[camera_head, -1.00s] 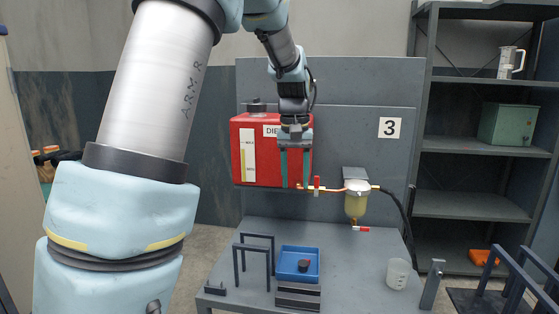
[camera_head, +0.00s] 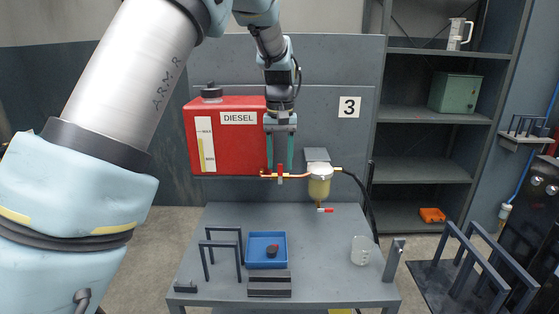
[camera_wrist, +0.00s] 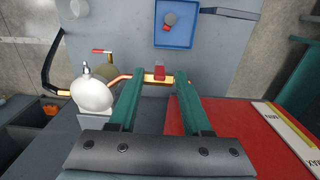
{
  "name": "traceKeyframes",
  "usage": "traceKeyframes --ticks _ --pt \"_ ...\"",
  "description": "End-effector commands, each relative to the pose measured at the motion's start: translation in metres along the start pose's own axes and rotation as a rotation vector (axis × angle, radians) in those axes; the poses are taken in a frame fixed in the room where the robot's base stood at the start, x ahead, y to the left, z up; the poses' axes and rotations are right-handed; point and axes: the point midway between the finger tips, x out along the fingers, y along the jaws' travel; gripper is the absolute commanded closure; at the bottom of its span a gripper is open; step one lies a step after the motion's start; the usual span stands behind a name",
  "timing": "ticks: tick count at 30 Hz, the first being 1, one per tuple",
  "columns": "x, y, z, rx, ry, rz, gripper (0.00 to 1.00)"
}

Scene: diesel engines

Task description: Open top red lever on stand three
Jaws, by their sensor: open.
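Stand three (camera_head: 348,107) is a grey panel with a "3" label and a work surface. The top red lever (camera_head: 280,170) sits upright on the copper fuel pipe (camera_head: 300,175) between the red diesel tank and the filter. In the wrist view the lever (camera_wrist: 159,71) appears between my two fingertips, with space on both sides. My gripper (camera_head: 280,165) is open and points down, its green fingers straddling the lever. It also shows in the wrist view (camera_wrist: 158,80). A lower red lever (camera_head: 325,210) is under the filter bowl (camera_head: 319,187).
The red diesel tank (camera_head: 225,145) stands close left of my gripper. The filter and a black hose (camera_head: 358,185) are to the right. Below are a blue tray (camera_head: 254,259), a clear beaker (camera_head: 361,250) and small dark racks (camera_head: 222,245). Grey shelves (camera_head: 430,170) stand behind right.

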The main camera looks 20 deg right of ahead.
Motion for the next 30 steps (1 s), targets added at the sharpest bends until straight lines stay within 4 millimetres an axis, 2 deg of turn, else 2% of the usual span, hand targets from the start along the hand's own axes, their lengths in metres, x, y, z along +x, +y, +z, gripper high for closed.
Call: traceKeyframes --ticks 6,15,27,30 --pt "0.017 0.000 0.000 0.000 -0.001 -0.001 0.51" --pt "0.019 0.000 0.000 0.000 0.001 0.000 0.52" --pt "0.018 0.000 0.000 0.000 0.001 0.000 0.97" --pt "0.018 0.000 0.000 0.000 0.001 0.000 1.00"
